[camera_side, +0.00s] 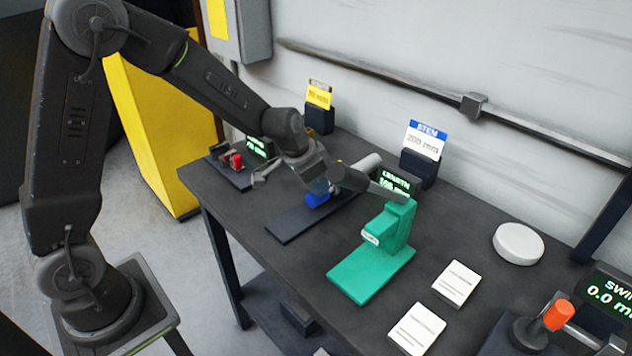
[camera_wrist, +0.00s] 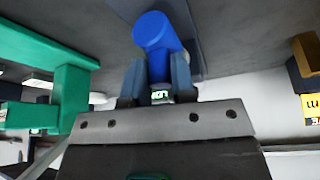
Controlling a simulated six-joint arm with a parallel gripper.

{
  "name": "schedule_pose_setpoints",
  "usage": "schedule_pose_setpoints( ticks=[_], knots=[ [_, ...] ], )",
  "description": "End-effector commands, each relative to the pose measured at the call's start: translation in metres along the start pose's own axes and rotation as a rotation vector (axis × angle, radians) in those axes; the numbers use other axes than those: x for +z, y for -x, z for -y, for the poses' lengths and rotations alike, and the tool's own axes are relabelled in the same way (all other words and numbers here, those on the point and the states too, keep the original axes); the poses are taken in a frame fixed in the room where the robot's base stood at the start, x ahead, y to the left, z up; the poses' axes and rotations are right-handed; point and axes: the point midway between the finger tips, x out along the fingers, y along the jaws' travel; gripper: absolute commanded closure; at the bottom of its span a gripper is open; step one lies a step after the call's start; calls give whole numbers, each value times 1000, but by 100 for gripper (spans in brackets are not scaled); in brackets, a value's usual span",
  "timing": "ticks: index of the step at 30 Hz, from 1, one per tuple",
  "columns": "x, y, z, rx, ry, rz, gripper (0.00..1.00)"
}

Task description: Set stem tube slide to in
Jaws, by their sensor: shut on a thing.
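The stem tube slide stands on a dark base plate (camera_side: 287,222) near the middle of the bench. Its blue part (camera_side: 317,200) shows just under my gripper (camera_side: 319,187), and a light grey tube end (camera_side: 369,161) shows behind my wrist. In the wrist view, my gripper (camera_wrist: 156,78) has its two fingers on either side of the blue cylinder (camera_wrist: 155,30), shut on it. A "LENGTH" display (camera_side: 396,183) shows green digits in mm, too small to read surely. A card (camera_side: 425,140) reads "STEM" and seems to say 200 mm. My wrist hides much of the slide.
A green stand (camera_side: 372,268) is close to the right of the slide. A device with a red knob (camera_side: 236,161) sits at left. White cards (camera_side: 455,283), a white disc (camera_side: 518,244) and an orange-tipped lever (camera_side: 558,315) lie to the right. A yellow card holder (camera_side: 320,118) stands behind.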

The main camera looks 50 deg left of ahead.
Motion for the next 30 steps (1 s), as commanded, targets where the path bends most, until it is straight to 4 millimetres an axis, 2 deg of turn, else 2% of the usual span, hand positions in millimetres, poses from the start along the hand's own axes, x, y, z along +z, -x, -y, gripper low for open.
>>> schedule_pose_setpoints(
  ticks=[1, 5, 14, 21, 29, 30],
  knots=[
    [0, 0, 1, -1, 0, 0, 87],
    [0, 0, 1, -2, 0, 0, 100],
    [0, -1, 1, -2, -1, 0, 100],
    [-18, -8, 6, -1, -2, 0, 100],
    [-20, -9, 7, -3, 1, -4, 100],
    [-20, -9, 7, -3, 1, -5, 74]
  ],
)
